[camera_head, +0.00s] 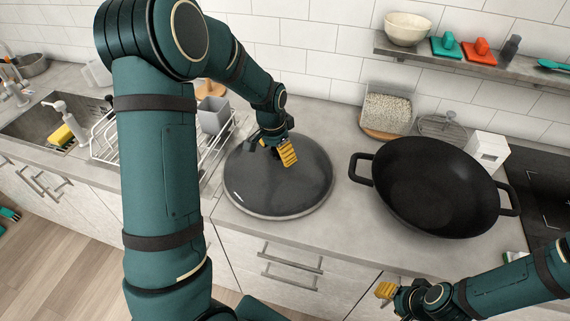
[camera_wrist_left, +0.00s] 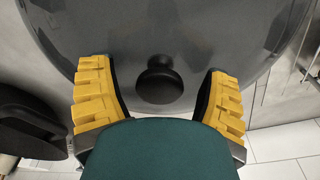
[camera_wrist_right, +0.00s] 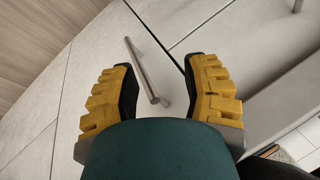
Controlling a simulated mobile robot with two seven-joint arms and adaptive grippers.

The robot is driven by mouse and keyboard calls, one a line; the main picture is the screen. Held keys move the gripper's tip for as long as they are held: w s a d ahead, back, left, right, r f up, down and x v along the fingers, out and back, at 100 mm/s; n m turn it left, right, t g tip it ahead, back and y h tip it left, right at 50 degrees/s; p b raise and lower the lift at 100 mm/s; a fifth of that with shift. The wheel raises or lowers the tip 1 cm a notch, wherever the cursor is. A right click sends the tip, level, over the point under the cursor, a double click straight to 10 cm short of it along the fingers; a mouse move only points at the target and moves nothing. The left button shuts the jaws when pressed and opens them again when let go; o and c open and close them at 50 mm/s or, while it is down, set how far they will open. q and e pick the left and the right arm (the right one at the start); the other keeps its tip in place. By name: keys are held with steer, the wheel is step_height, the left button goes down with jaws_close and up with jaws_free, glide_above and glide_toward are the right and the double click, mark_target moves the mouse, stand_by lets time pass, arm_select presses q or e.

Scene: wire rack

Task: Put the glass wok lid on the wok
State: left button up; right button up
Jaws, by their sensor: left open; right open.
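The glass wok lid (camera_head: 270,190) lies flat on the grey counter, left of the wok, and fills much of the left wrist view (camera_wrist_left: 200,40). Its round black knob (camera_wrist_left: 159,80) sits between the yellow fingers of my left gripper (camera_wrist_left: 160,95), apart from both. My left gripper (camera_head: 275,152) is open above the lid; its arm hides the knob in the head view. The black wok (camera_head: 435,190) stands upright and uncovered on the counter to the right. My right gripper (camera_head: 392,294) is open and empty in front of the cabinets, below the counter edge.
A wire dish rack (camera_head: 120,150) and a sink (camera_head: 45,130) are left of the lid. A bead-filled container (camera_head: 387,112) and a white box (camera_head: 488,150) stand behind the wok. A wall shelf (camera_head: 460,65) holds a bowl. A dark hob (camera_head: 545,185) is at right.

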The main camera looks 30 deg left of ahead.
arm_select(q)
jaws_close()
steer(key=shift+w+r+p, duration=0.1)
steer(key=shift+r+p, duration=0.75)
steer(key=shift+r, duration=0.35)
steer(key=shift+r+p, duration=1.6)
steer(key=shift+r, duration=0.8)
